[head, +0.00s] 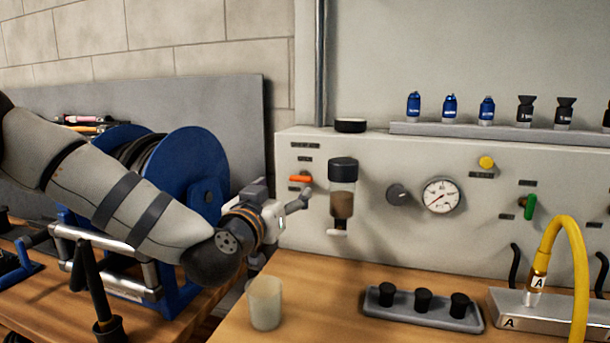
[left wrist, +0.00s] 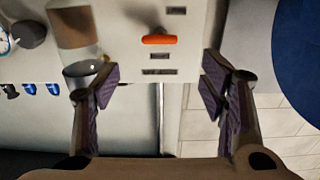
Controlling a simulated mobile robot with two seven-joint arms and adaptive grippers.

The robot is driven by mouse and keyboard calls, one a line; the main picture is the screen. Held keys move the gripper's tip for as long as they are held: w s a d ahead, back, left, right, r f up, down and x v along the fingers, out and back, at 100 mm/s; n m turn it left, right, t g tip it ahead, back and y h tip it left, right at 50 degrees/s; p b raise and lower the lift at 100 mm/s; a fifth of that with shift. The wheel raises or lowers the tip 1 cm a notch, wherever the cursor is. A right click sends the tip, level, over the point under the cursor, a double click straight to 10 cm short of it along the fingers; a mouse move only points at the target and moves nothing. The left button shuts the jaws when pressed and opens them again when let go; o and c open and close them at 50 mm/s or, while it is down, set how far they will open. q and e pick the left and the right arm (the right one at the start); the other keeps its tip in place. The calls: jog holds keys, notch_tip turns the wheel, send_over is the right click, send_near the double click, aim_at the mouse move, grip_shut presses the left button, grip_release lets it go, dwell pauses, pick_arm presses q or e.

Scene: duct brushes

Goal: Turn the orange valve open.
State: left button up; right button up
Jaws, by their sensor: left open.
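The orange valve (head: 300,179) is a small lever handle on the left part of the pale panel, lying about level between small dark labels. In the left wrist view the orange valve (left wrist: 159,39) shows beyond the fingertips, between the two fingers' lines. My left gripper (head: 298,198) is just below and in front of the valve in the head view. In the left wrist view my left gripper (left wrist: 160,78) is open, with its purple-padded fingers wide apart and nothing between them. I see no contact with the valve. My right gripper is out of view.
A clear bowl with black cap (head: 342,188) sits close right of the valve. A gauge (head: 440,196), green valve (head: 530,207) and yellow hose (head: 572,240) are farther right. A translucent cup (head: 265,303) stands on the bench below. A blue reel (head: 195,170) stands left, behind my arm.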

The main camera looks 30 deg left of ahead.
aim_at(300, 178)
pick_arm(q)
jog(key=x, duration=0.9)
jog(key=shift+w+f+b, duration=0.15)
jog(key=shift+f+b, duration=0.15)
jog(key=shift+f, duration=0.05)
jog(key=shift+w+r, duration=0.25)
jog(key=shift+w, duration=0.25)
jog(key=c, duration=1.2)
